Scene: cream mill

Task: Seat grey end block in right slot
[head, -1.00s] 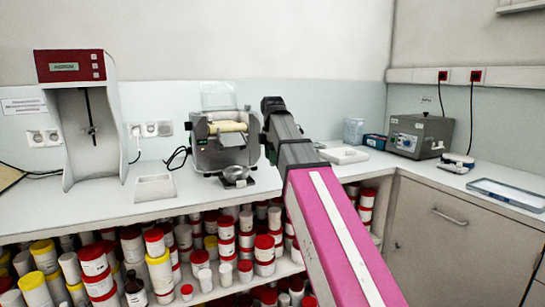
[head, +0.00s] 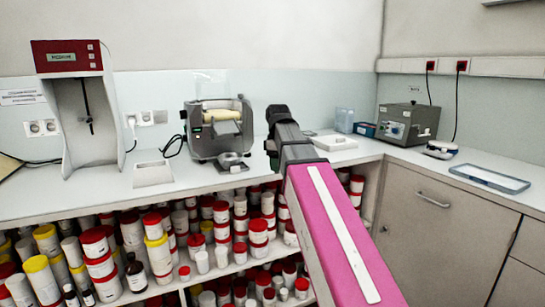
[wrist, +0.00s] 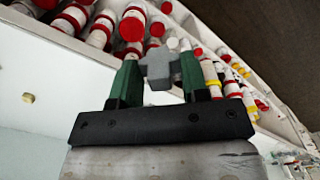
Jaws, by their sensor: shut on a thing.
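The grey end block (wrist: 159,68) is held between the two green fingers of my gripper (wrist: 157,78) in the wrist view. The gripper is shut on it, and the block's head sticks out past the fingertips. In the head view my dark gripper end is above the counter, to the right of the mill (head: 201,144); the block cannot be made out there. The mill is a grey machine with pale cream rollers and a clear upright guard behind. Its right slot cannot be made out at this size.
A white tray (head: 153,173) and a red-topped stand (head: 70,58) are left of the mill. A grey box device (head: 408,122) and a blue-rimmed tray (head: 490,179) are at the right. Shelves of jars fill the space below the counter (head: 110,190).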

